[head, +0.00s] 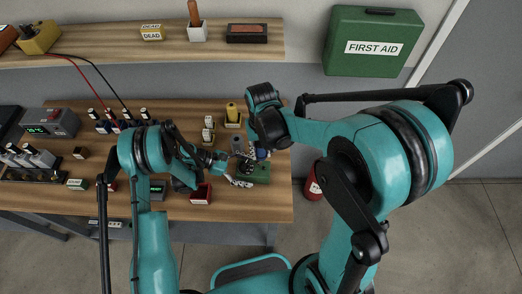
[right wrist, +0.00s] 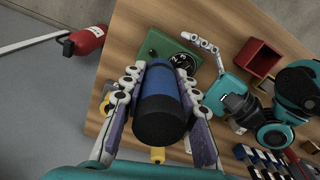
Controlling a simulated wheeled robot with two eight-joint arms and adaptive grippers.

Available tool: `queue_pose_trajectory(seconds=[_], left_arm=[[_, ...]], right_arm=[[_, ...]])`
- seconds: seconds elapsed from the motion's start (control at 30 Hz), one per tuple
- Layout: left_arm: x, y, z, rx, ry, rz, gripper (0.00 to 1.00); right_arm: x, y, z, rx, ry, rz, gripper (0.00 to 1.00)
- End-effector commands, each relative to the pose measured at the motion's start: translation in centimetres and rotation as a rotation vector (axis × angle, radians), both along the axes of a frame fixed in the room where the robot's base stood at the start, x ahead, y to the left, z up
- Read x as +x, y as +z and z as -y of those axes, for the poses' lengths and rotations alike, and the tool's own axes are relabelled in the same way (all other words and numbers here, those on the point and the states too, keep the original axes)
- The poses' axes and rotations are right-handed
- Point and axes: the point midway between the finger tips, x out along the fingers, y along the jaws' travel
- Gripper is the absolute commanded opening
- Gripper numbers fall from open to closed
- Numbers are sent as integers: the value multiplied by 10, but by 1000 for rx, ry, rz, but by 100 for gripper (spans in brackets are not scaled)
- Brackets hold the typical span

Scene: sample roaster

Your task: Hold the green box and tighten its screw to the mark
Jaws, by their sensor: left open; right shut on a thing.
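The green box (head: 262,174) lies flat near the right front of the bench. The right wrist view shows its top (right wrist: 155,44) with a round black dial with white marks (right wrist: 184,63). My right gripper (right wrist: 163,82) is shut on a blue tool handle with a black end (right wrist: 160,112), above the box. The handle hides what lies beneath it, so I cannot see the screw or whether the tool touches it. My left gripper (head: 243,170) is open at the box's left side in the head view. One pale finger shows beside the box; I cannot tell if it touches.
A red open bin (head: 201,194) stands left of the box. A yellow-handled tool in a holder (head: 232,116) and white blocks (head: 209,130) stand behind. A fire extinguisher (head: 314,184) is beyond the bench's right edge. A first aid case (head: 373,40) hangs on the wall.

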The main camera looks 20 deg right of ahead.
Motion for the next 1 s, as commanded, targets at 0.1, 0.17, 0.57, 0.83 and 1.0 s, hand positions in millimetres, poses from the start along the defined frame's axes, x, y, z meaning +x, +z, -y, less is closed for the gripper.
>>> queue_pose_trajectory(seconds=[0.1,0.17,0.57,0.83,1.0], left_arm=[[0,0,0,0,0,0,85],[0,0,0,0,0,0,85],[0,4,0,0,0,0,85],[0,5,0,0,0,0,69],[0,5,0,0,0,0,25]], right_arm=[[0,0,0,0,0,0,0],[0,0,0,0,0,0,0],[0,-7,0,0,0,0,0],[0,-6,0,0,0,0,0],[0,-6,0,0,0,0,0]])
